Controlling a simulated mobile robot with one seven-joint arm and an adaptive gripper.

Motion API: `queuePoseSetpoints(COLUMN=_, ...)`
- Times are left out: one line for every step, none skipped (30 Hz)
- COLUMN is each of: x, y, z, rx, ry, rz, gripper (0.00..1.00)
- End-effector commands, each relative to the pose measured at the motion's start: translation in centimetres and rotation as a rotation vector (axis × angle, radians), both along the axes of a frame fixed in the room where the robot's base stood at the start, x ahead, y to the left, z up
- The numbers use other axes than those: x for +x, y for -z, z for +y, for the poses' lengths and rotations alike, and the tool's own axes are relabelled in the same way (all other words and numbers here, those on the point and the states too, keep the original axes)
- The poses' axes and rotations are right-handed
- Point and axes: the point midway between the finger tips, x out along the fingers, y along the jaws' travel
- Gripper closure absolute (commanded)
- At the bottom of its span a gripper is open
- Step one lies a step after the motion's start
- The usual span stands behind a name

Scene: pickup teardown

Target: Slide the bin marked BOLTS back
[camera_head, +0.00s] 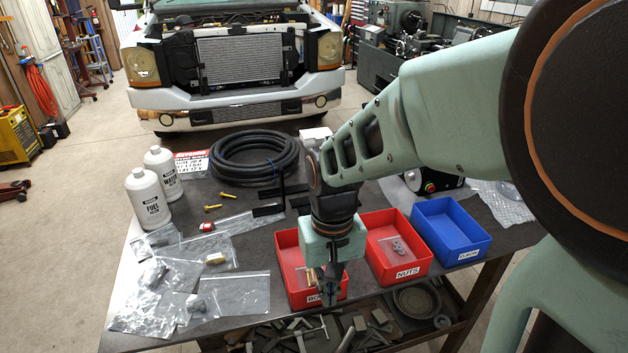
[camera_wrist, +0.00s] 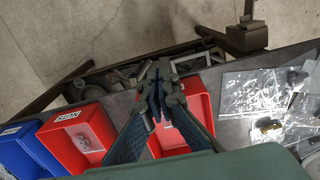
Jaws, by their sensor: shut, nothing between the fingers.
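The red BOLTS bin (camera_head: 298,301) stands at the front edge of the table, the leftmost of three bins. My gripper (camera_head: 325,299) points down at the bin's front right part, fingers shut and empty. In the wrist view the shut fingertips (camera_wrist: 158,72) overlap the near side of the same red bin (camera_wrist: 201,104). I cannot tell whether they touch its front wall.
The red NUTS bin (camera_head: 399,273) and a blue bin (camera_head: 466,248) stand to the right. Plastic bags (camera_head: 240,293) lie to the left. A coiled black hose (camera_head: 254,157) and white bottles (camera_head: 148,200) are farther back. Clutter fills the shelf below.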

Motion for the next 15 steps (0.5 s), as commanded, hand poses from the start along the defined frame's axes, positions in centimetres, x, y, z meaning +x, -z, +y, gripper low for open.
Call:
queuePoseSetpoints(x=-0.2, y=1.2, z=0.0, rx=-0.003, ry=0.0, rz=0.007, gripper=1.0)
queuePoseSetpoints(x=-0.2, y=1.8, z=0.0, rx=-0.002, ry=0.0, rz=0.006, gripper=1.0)
queuePoseSetpoints(x=-0.2, y=2.7, z=0.0, rx=-0.002, ry=0.0, rz=0.006, gripper=1.0)
queuePoseSetpoints(x=-0.2, y=3.4, z=0.0, rx=-0.002, ry=0.0, rz=0.006, gripper=1.0)
queuePoseSetpoints(x=-0.2, y=4.1, z=0.0, rx=-0.002, ry=0.0, rz=0.006, gripper=1.0)
queuePoseSetpoints(x=-0.1, y=4.9, z=-0.1, rx=-0.003, ry=-0.001, rz=0.004, gripper=1.0)
queuePoseSetpoints(x=-0.1, y=5.6, z=0.0, rx=-0.003, ry=-0.001, rz=0.004, gripper=1.0)
queuePoseSetpoints(x=-0.1, y=6.2, z=0.0, rx=-0.003, ry=-0.001, rz=0.004, gripper=1.0)
queuePoseSetpoints(x=-0.1, y=7.0, z=0.0, rx=-0.002, ry=-0.001, rz=0.004, gripper=1.0)
queuePoseSetpoints(x=-0.1, y=7.5, z=-0.1, rx=-0.003, ry=0.0, rz=0.003, gripper=1.0)
queuePoseSetpoints(x=0.7, y=7.0, z=0.2, rx=0.0, ry=0.001, rz=-0.003, gripper=1.0)
queuePoseSetpoints(x=1.3, y=6.9, z=0.3, rx=0.0, ry=0.001, rz=-0.003, gripper=1.0)
queuePoseSetpoints(x=1.7, y=6.9, z=0.4, rx=0.0, ry=0.0, rz=-0.003, gripper=1.0)
queuePoseSetpoints(x=2.1, y=6.9, z=0.5, rx=0.0, ry=0.0, rz=-0.003, gripper=1.0)
queuePoseSetpoints(x=2.5, y=6.9, z=0.6, rx=-0.001, ry=-0.001, rz=-0.002, gripper=1.0)
